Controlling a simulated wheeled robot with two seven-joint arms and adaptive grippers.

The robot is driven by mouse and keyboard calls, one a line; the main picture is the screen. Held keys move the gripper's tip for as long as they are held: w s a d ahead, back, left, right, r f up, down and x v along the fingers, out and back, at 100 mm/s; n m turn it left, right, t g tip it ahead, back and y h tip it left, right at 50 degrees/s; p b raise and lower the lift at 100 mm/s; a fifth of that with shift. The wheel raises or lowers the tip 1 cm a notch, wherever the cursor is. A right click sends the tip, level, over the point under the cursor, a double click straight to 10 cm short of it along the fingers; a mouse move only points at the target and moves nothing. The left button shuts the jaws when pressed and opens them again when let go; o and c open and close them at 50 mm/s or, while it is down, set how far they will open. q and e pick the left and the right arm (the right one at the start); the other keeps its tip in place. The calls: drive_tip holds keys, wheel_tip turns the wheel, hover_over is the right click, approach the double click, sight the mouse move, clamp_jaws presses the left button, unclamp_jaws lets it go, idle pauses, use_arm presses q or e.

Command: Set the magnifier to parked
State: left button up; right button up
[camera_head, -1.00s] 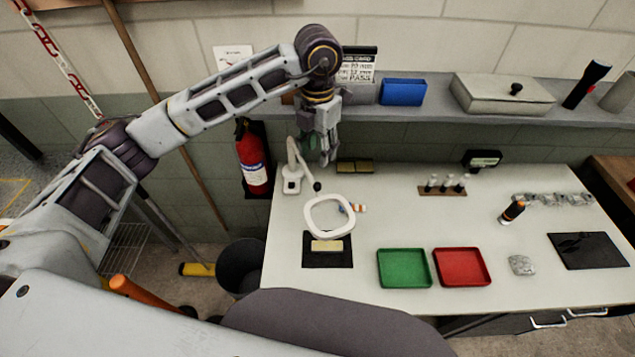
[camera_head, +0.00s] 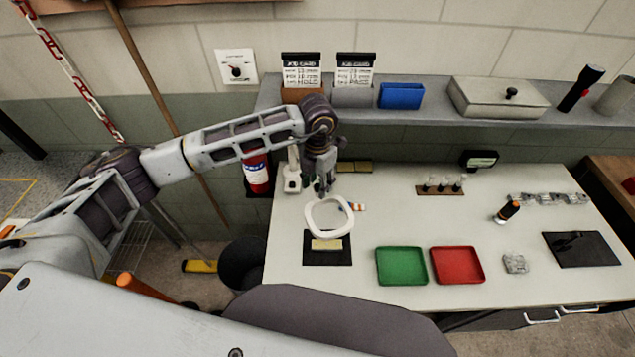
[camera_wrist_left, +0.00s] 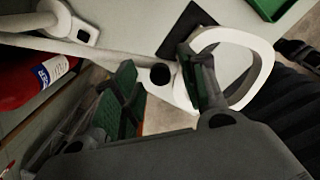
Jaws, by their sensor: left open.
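The magnifier is a white lamp with a ring head (camera_head: 328,216) on a jointed arm, its base (camera_head: 292,182) at the back left of the workbench. The ring hangs above a black mat (camera_head: 313,257) with a tan block (camera_head: 326,244). My left gripper (camera_head: 323,188) is open, pointing down just behind the ring. In the left wrist view the open fingers (camera_wrist_left: 158,82) stand either side of the magnifier's dark joint knob, and the white ring (camera_wrist_left: 262,62) shows to the right. Whether they touch it I cannot tell. My right gripper is not in view.
A green tray (camera_head: 401,266) and a red tray (camera_head: 457,265) lie right of the mat. A shelf (camera_head: 430,116) with boxes and cards runs behind the bench. A fire extinguisher (camera_head: 257,173) hangs left of the bench. The bench middle is clear.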

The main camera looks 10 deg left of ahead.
use_arm(q)
drive_tip(key=shift+f, duration=0.5)
drive_tip(key=shift+c, duration=0.4)
clamp_jaws()
